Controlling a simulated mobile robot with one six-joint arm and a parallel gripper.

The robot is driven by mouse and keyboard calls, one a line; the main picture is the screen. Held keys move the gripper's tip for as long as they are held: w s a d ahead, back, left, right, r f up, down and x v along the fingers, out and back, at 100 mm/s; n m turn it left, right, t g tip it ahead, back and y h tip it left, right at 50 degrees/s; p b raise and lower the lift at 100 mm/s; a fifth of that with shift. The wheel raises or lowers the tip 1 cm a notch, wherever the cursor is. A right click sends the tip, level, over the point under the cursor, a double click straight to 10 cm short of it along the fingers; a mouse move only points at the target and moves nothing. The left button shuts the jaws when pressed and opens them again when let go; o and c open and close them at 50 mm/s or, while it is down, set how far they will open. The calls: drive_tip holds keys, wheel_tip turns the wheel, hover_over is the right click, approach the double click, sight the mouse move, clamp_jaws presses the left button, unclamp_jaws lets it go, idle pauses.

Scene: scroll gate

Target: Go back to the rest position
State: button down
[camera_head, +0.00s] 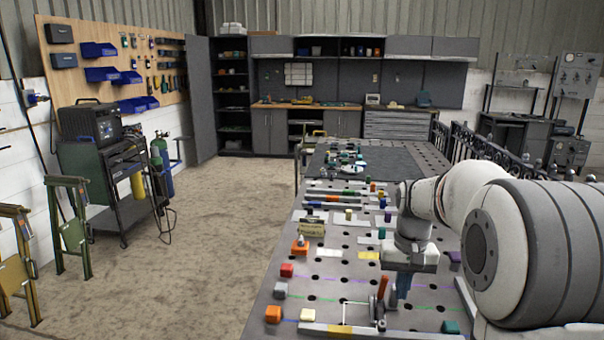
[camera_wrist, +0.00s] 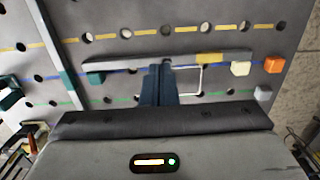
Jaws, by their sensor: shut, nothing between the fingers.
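My gripper (camera_head: 403,294) points down over the perforated metal table (camera_head: 318,272), on the right side of the head view. In the wrist view its dark blue fingers (camera_wrist: 160,70) are together with nothing between them. Their tips appear close to a long grey bar (camera_wrist: 130,62) with teal and yellow parts. I cannot tell whether they touch it. My white arm hides the right part of the table in the head view.
Orange (camera_head: 273,314), red (camera_head: 287,270) and grey (camera_head: 280,289) blocks line the table's left edge. An upright red-orange handled tool (camera_head: 382,288) stands left of my gripper. Black scrolled ironwork (camera_head: 486,150) stands behind at right.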

drive_tip(key=s+a+t, duration=0.2)
drive_tip(key=s+a, duration=0.1)
drive_tip(key=s, duration=0.7)
drive_tip(key=s+a+n+t, duration=0.1)
drive_tip(key=s+a, duration=0.2)
drive_tip(key=s, duration=0.8)
drive_tip(key=shift+s+a+r+n+t, duration=0.2)
drive_tip(key=shift+r+n+t, duration=0.1)
drive_tip(key=shift+t, duration=0.1)
